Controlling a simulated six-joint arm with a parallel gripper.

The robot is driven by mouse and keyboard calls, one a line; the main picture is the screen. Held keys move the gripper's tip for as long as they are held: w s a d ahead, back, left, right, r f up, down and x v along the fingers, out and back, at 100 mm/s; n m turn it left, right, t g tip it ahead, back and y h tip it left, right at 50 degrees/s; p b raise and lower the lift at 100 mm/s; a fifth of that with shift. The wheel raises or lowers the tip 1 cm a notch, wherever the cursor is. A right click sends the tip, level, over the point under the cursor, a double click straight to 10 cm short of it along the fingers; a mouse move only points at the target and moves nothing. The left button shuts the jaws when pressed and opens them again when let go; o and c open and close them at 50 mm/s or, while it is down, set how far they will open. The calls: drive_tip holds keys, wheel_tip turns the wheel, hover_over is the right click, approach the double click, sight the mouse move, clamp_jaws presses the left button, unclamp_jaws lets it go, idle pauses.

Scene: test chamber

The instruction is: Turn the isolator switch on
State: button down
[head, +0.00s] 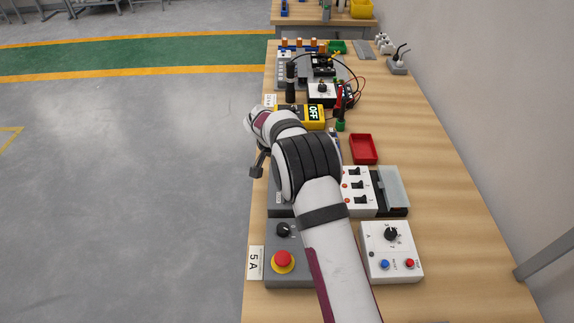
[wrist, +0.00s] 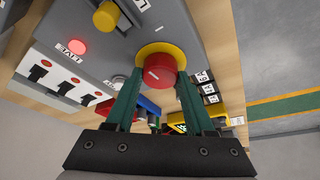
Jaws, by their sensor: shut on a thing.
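The isolator switch is a round red knob (wrist: 160,68) on a yellow ring, set on a grey panel (wrist: 183,32), in the wrist view. A white mark shows on the knob's face. My gripper (wrist: 160,82) has its two green fingers on either side of the red knob, shut on it. Which position the knob stands in, I cannot tell. A red lamp (wrist: 77,47) with a LIVE label is on the same panel, beside a yellow knob (wrist: 106,16). In the head view my arm hides the fingers and the isolator knob.
A white panel with black toggles (head: 355,187) is right of my arm. Nearer are a grey box with a red mushroom button (head: 283,259) and a white control box (head: 391,252). A red tray (head: 363,149) and a yellow meter reading OFF (head: 314,116) lie beyond. The bench's right side is clear.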

drive_tip(key=shift+m, duration=0.7)
drive_tip(key=shift+g, duration=0.3)
drive_tip(key=shift+c, duration=1.3)
unclamp_jaws()
drive_tip(key=v, duration=1.5)
drive_tip(key=shift+s+a+r, duration=0.2)
drive_tip(key=shift+a+r, duration=0.1)
drive_tip(key=shift+a, duration=0.1)
